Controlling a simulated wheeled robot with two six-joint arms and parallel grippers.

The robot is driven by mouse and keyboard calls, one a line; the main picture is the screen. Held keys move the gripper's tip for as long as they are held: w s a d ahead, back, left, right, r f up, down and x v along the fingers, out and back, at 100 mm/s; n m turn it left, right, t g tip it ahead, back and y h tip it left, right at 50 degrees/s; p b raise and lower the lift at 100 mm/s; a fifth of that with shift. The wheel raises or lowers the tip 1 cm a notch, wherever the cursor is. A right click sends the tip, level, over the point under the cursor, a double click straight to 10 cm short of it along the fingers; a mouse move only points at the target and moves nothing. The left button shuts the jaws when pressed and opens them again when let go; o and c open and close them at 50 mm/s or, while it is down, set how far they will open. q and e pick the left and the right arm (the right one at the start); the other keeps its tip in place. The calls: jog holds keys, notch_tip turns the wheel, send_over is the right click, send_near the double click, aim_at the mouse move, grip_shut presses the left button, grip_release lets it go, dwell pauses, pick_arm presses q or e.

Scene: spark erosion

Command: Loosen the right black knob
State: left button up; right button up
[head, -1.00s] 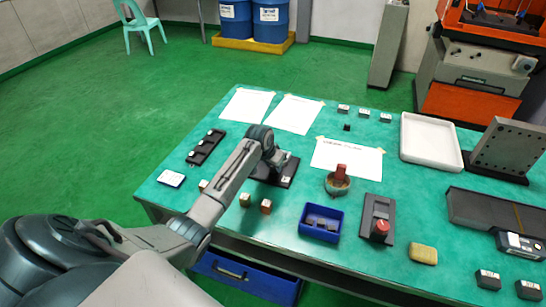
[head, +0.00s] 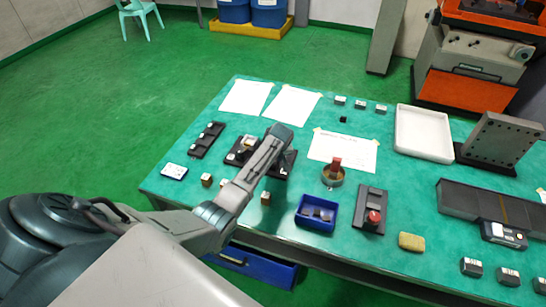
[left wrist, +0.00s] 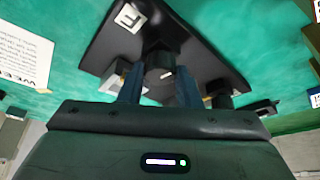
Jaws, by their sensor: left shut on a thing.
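A dark fixture plate (head: 240,157) lies on the green table, partly hidden behind my left arm. The head view hides the fingertips. My right gripper is not in view.
A dark tray (head: 206,140) lies left of the fixture. A blue bin (head: 318,226), a red-handled round part (head: 334,173) and a black box with a red knob (head: 371,211) stand to the right. Paper sheets (head: 295,104) lie behind. Small blocks (head: 265,198) stand in front.

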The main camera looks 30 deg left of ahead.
pick_arm(q)
jog(key=shift+w+r+n+y, duration=0.1)
jog(key=shift+n+y, duration=0.2)
jog(key=shift+n, duration=0.5)
jog(key=o, duration=1)
jog(key=shift+c, duration=0.2)
jog(key=b+v, duration=0.2)
jog(key=v, duration=0.8)
jog(key=shift+r+b, duration=0.35)
jog(key=shift+r, duration=0.05)
jog(key=shift+w, duration=0.1)
